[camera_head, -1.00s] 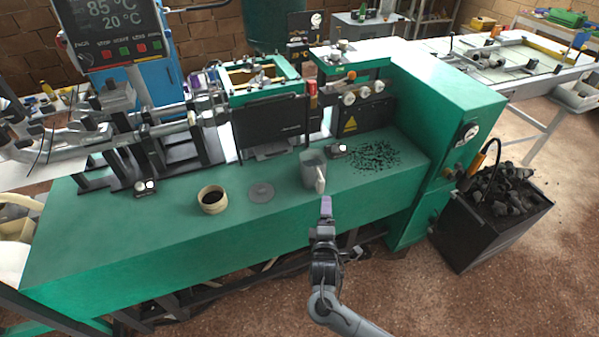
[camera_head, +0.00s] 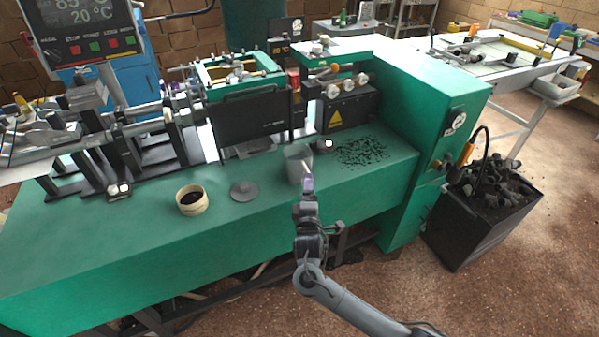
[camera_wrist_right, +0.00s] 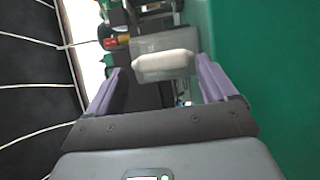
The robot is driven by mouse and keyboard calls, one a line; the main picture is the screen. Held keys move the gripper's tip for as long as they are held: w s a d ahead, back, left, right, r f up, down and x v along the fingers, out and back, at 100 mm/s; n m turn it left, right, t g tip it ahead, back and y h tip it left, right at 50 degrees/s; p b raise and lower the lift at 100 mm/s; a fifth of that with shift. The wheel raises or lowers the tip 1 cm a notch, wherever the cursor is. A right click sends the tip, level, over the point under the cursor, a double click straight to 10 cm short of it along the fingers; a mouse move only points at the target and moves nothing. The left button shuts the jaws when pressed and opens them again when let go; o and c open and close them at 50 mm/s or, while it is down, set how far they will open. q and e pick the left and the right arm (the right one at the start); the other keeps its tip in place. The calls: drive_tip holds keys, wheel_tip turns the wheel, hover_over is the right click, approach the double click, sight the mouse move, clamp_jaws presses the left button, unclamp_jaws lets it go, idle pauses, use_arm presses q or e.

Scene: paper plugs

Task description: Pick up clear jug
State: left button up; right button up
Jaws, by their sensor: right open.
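The clear jug (camera_head: 295,164) stands on the green machine's front ledge, grey and see-through, its pale handle turned toward my right gripper (camera_head: 308,184). In the right wrist view the jug (camera_wrist_right: 150,44) shows ahead, with its whitish handle (camera_wrist_right: 163,66) between the two purple fingers of my right gripper (camera_wrist_right: 158,82). These fingers are open, one on each side of the handle. Whether either finger touches it I cannot tell. In the head view the gripper hides the lower part of the handle. My left gripper is not in view.
A cream bowl of dark material (camera_head: 192,200) and a grey round lid (camera_head: 243,190) sit left of the jug. Black pellets (camera_head: 362,151) are scattered to its right. A black panel (camera_head: 250,123) stands behind. A black bin (camera_head: 483,213) stands at right.

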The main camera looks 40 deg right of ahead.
sight(301, 170)
drive_tip(key=b+x, duration=0.1)
drive_tip(key=x, duration=0.1)
drive_tip(key=b+x, duration=0.1)
drive_tip(key=x, duration=0.1)
drive_tip(key=shift+f, duration=0.25)
drive_tip(key=shift+w+d+r, duration=0.1)
drive_tip(key=shift+w+d, duration=0.2)
drive_tip(key=shift+w, duration=0.1)
drive_tip(key=shift+s, duration=0.1)
drive_tip(key=shift+c, duration=0.8)
drive_tip(key=c, duration=0.6)
drive_tip(key=shift+r, duration=0.1)
